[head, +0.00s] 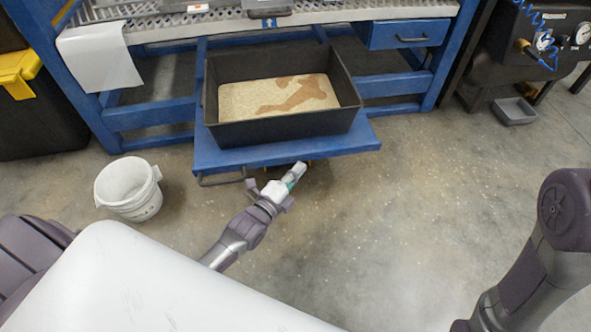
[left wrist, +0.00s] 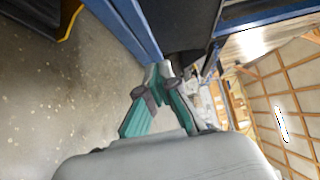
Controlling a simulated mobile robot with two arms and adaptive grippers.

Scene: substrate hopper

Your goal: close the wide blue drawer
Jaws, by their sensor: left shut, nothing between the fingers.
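The wide blue drawer (head: 280,155) is pulled out from under the blue bench, and a black bin (head: 270,132) with pale, partly brown-stained material stands on it. A bar handle (head: 220,181) shows at the left of the drawer's front. My left gripper (head: 298,171) is shut and empty at the drawer's front edge, right of the handle. In the left wrist view my left gripper (left wrist: 165,72) has its tips close to the blue drawer front (left wrist: 126,28); contact is unclear. My right gripper is out of view; only my right arm shows.
A white bucket (head: 128,190) stands on the floor left of the drawer. A small blue drawer (head: 405,35) sits shut at the bench's right. A grey tray (head: 515,111) lies under the gauge machine (head: 540,45). The floor right of the drawer is clear.

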